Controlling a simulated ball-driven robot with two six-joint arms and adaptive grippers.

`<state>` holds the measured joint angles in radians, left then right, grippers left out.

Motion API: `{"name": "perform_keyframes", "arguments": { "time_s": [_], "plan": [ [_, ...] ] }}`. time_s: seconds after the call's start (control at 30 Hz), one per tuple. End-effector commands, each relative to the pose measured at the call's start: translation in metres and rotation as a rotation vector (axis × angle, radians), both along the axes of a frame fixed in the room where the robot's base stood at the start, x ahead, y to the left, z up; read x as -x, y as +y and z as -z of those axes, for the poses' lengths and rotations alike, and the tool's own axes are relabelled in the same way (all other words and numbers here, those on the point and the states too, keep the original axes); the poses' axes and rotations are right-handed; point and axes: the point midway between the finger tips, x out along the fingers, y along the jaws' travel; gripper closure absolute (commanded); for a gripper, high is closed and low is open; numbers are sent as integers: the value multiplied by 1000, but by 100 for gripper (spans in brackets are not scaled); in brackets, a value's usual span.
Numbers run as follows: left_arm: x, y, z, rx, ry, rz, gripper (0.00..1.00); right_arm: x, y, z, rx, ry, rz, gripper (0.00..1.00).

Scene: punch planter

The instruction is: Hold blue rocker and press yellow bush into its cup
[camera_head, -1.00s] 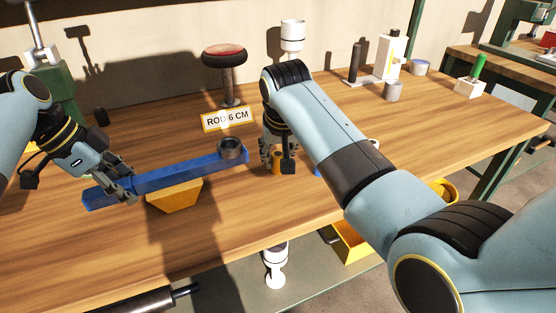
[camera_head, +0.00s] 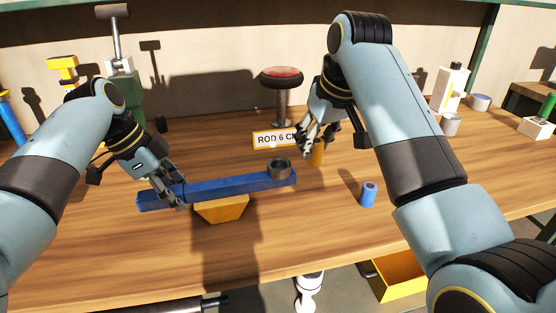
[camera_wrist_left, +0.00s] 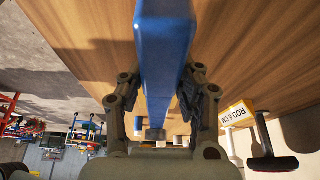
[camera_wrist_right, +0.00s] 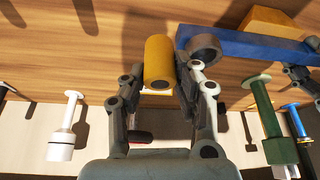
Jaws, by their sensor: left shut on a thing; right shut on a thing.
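The blue rocker (camera_head: 235,186) is a long bar on a yellow wedge-shaped support (camera_head: 222,209), with a grey cup (camera_head: 279,168) at its right end. The bar looks nearly level. My left gripper (camera_head: 173,192) is shut across the bar near its left end; in the left wrist view the rocker (camera_wrist_left: 163,45) runs between the fingers. My right gripper (camera_head: 314,142) is shut on the yellow bush (camera_head: 317,153), just right of the cup and apart from it. In the right wrist view the bush (camera_wrist_right: 158,62) sits between the fingertips, beside the cup (camera_wrist_right: 204,48).
A blue bush (camera_head: 368,194) stands on the table to the right. Behind the cup are the "ROD 6 CM" sign (camera_head: 270,138) and a red-topped stand (camera_head: 282,78). A white bottle-like object (camera_head: 449,88) stands at the back right. The front table is clear.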

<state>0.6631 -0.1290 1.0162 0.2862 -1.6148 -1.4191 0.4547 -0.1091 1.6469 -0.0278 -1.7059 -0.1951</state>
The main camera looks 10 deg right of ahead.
Motion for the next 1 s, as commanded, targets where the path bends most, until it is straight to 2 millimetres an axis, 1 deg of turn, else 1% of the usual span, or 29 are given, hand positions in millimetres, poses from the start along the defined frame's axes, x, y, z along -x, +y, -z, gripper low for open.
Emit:
{"name": "perform_keyframes", "arguments": {
  "time_s": [0.03,0.1,0.2,0.3,0.33,0.4,0.53,0.77,0.9,1.0],
  "plan": [
    [0,-1,-1,2,0,1,100,-3,15,-13,-6,-8,-98,100],
    [0,-1,-1,2,0,1,100,-7,36,-32,-7,-9,-243,100],
    [0,-1,-1,2,0,1,100,-13,56,-55,-4,-8,-339,100],
    [0,-1,-1,2,0,1,100,-18,65,-69,-2,-5,-363,100],
    [0,-1,-1,1,0,1,100,-19,66,-71,-1,-3,-364,100],
    [0,-1,-1,1,0,1,100,-21,67,-66,-1,0,-364,100],
    [0,-1,-1,1,0,1,100,-21,68,-43,-2,2,-362,100],
    [0,-1,-1,1,0,1,100,-21,67,-14,-1,1,-360,100],
    [0,-1,-1,1,0,1,100,-21,67,10,0,0,-359,100],
    [0,-1,0,1,0,1,100,-22,67,21,0,-1,-359,100]
  ]
}}
